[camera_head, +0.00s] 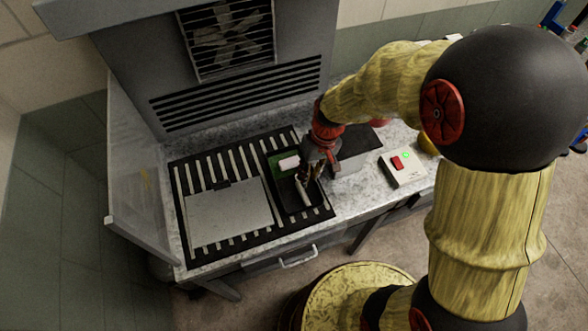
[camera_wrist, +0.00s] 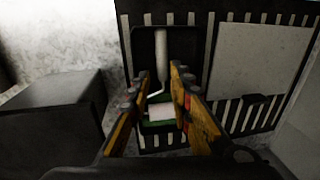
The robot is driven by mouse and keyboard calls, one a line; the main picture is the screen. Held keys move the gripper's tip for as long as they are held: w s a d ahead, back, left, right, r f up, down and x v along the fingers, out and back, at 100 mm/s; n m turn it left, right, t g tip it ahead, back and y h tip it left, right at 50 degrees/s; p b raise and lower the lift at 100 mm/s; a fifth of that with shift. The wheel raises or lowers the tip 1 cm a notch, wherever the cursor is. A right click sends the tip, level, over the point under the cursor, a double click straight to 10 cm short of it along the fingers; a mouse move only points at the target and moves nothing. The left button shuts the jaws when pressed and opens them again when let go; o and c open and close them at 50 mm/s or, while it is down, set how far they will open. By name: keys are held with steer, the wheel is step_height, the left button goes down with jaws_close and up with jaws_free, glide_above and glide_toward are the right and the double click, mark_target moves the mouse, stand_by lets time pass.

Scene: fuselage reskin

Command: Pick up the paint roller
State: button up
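The paint roller lies in a black tray (camera_head: 292,208). Its whitish cover (camera_head: 289,163) rests over the green part of the tray in the head view. In the wrist view, its pale handle (camera_wrist: 161,50) points away from me along the tray (camera_wrist: 138,35). A thin bent wire joins handle and cover (camera_wrist: 161,112). My gripper (camera_head: 305,188) hangs over the tray and hides part of the roller in the head view. In the wrist view, my gripper (camera_wrist: 160,75) is open, its fingers on both sides of the roller's line. Contact with the roller cannot be told.
A flat grey panel (camera_head: 228,214) lies on the slatted grate left of the tray. A dark-topped box (camera_head: 354,150) stands close right of my gripper, also in the wrist view (camera_wrist: 55,115). A white switch box (camera_head: 403,168) is further right. A clear side screen (camera_head: 137,165) bounds the left.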

mark_target(303, 190)
steer(key=f, duration=0.3)
steer(key=a+f, duration=0.1)
steer(key=f, duration=0.1)
steer(key=f+b, duration=0.1)
steer(key=f, duration=0.2)
steer(key=shift+s+a+f, duration=0.1)
steer(key=shift+a+f, duration=0.2)
steer(key=shift+a, duration=0.05)
steer(key=shift+c, duration=1.1)
jaws_close()
